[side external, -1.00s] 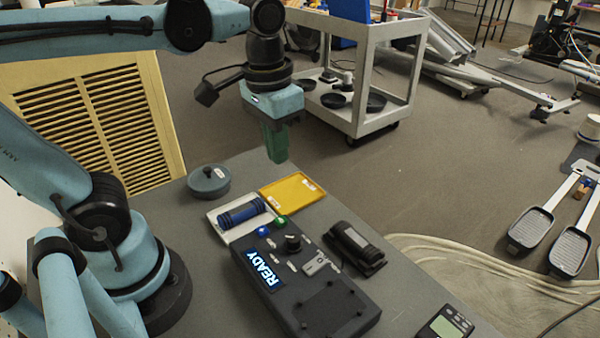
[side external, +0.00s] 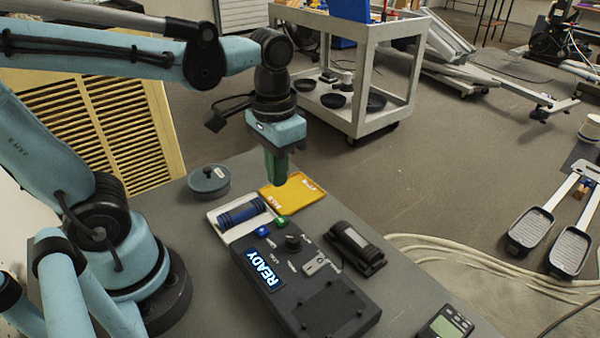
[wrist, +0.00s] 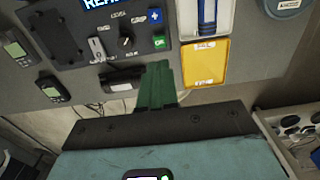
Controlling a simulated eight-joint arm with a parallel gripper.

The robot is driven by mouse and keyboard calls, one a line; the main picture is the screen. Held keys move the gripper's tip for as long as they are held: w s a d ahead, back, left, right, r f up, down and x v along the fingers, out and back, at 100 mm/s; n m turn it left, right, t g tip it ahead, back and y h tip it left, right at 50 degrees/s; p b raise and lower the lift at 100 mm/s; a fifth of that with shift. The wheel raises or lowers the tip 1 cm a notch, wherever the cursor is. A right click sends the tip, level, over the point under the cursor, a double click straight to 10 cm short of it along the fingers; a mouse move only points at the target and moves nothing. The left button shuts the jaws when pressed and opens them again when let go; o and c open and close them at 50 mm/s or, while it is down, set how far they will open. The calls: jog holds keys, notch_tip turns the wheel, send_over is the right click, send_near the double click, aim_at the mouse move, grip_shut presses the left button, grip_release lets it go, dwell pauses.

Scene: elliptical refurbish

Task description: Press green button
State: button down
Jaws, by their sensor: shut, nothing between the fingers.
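The green button (side external: 281,222) sits at the corner of a dark control box (side external: 330,305) with a lit READY display, beside a blue button (side external: 262,231). In the wrist view the green button (wrist: 160,42) shows just beyond my fingertips. My gripper (side external: 275,182) has green fingers, shut together and empty, pointing down above the far part of the table near the yellow tray. It also shows in the wrist view (wrist: 158,66). The fingertips are apart from the button, higher and behind it in the side view.
A yellow tray (side external: 310,190) and a white tray (side external: 220,235) with a blue cylinder (side external: 240,212) lie beside the box. A black device (side external: 355,245) lies right of the box. A handheld meter (side external: 445,323) lies at the front right.

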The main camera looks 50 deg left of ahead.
aim_at(281, 219)
jog(key=shift+f, duration=4.45)
jog(key=shift+w+f, duration=0.1)
jog(key=shift+f, duration=0.8)
jog(key=shift+r, duration=0.1)
notch_tip(281, 219, up, 14)
jog(key=shift+r, duration=0.25)
jog(key=shift+w+a+f+t, duration=0.4)
jog(key=shift+f+t, duration=0.3)
jog(key=shift+t, duration=0.5)
jog(key=shift+w+a+f+t, duration=0.45)
jog(key=shift+f+t, duration=0.25)
jog(key=shift+t, duration=0.5)
jog(key=shift+w+a+f+t, duration=0.4)
jog(key=shift+f+t, duration=0.3)
jog(key=shift+t, duration=0.5)
